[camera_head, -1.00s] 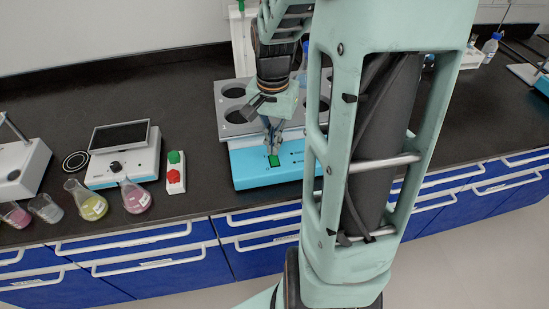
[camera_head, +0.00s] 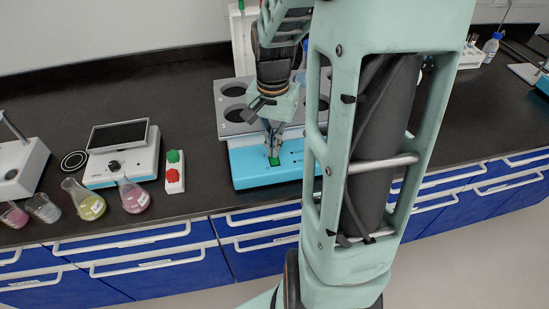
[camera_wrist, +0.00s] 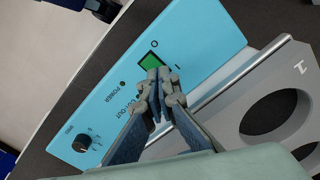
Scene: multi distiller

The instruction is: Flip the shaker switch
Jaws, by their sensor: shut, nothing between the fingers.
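The shaker (camera_head: 262,166) is a light-blue unit with a grey rack top on the black bench. Its green switch (camera_wrist: 153,61) sits on the blue panel between the O and I marks. It also shows in the head view (camera_head: 274,161). My gripper (camera_wrist: 160,78) is shut and empty, its fingertips at the lower edge of the switch in the wrist view. The tips cover part of the switch, and I cannot tell whether they touch it. In the head view my gripper (camera_head: 272,150) points down at the switch.
The shaker's grey rack (camera_wrist: 240,130) with round holes lies beside the panel. A knob (camera_wrist: 82,143) is on the same panel. Left of the shaker stand a red-green button box (camera_head: 174,172), a device with a screen (camera_head: 120,136) and several flasks (camera_head: 133,195).

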